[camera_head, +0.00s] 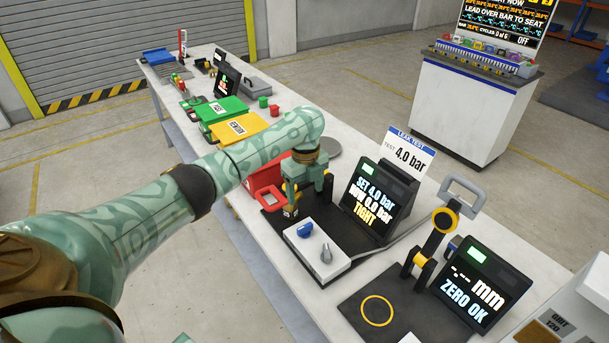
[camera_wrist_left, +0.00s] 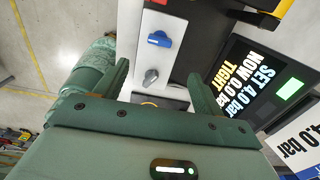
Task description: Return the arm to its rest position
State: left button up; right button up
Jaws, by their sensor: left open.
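My left arm (camera_head: 150,212) is green and reaches from the lower left across to the leak-test station. My left gripper (camera_head: 308,196) points down over the station's dark base plate, beside a red bin. In the left wrist view the left gripper (camera_wrist_left: 160,85) has its two fingers spread wide, with nothing held between them. Beyond the fingers is a white control box (camera_head: 318,255) with a blue knob (camera_wrist_left: 159,39) and a grey knob (camera_wrist_left: 151,76). What lies directly beneath the gripper is partly hidden by it. My right gripper is not in view.
The leak-test screen (camera_head: 376,200) reads "SET 4.0 bar, NOW 0.0 bar, TIGHT" and stands close right of the gripper. The red bin (camera_head: 264,178) is close left. Green (camera_head: 222,108) and yellow (camera_head: 238,127) trays lie farther back. A gauge with a "ZERO OK" screen (camera_head: 472,285) stands at right.

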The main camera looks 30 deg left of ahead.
pick_arm(q)
notch_tip(320, 180, up, 2)
jog(key=shift+r, duration=0.2)
dwell(0.4)
